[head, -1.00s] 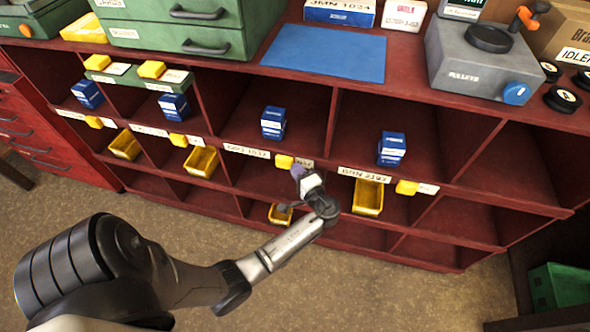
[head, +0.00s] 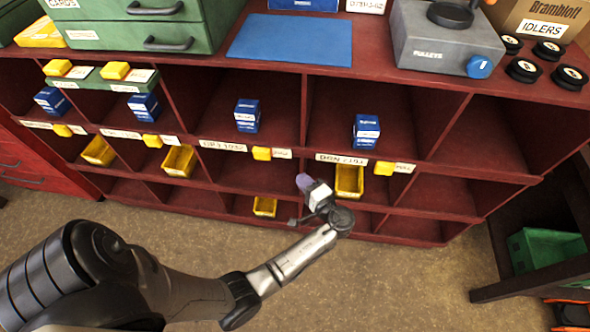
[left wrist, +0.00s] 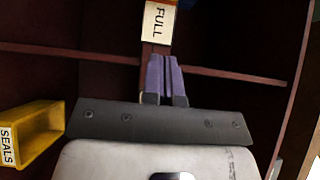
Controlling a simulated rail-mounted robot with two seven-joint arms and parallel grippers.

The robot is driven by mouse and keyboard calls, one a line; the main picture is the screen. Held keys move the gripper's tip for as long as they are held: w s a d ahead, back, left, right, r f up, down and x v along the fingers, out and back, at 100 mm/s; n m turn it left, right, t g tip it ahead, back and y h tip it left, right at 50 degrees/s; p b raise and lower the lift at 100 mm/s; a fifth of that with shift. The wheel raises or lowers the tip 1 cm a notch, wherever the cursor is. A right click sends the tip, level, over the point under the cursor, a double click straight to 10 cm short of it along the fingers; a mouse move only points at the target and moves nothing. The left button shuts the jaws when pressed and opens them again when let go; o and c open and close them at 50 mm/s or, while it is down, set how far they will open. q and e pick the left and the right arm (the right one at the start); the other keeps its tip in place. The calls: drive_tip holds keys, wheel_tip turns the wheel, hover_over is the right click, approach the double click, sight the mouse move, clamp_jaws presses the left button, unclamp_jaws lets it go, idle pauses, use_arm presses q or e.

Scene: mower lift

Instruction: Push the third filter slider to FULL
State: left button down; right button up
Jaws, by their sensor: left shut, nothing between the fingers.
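The third slider (head: 262,153), a small yellow block, sits on the front rail of the red shelf beneath a blue box (head: 247,116). My left gripper (head: 303,182) is in front of the shelf, right of and below that label. Its purple fingers (left wrist: 166,78) are shut and empty, apart from the slider. My right gripper is out of view.
Other yellow sliders (head: 384,168) sit along the same rail. A yellow bin (head: 349,181) is just right of my left gripper; the left wrist view shows a SEALS bin (left wrist: 32,135). A green crate (head: 548,255) stands at the right. The floor in front is clear.

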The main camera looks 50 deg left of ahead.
use_arm(q)
drive_tip(key=shift+d, duration=0.95)
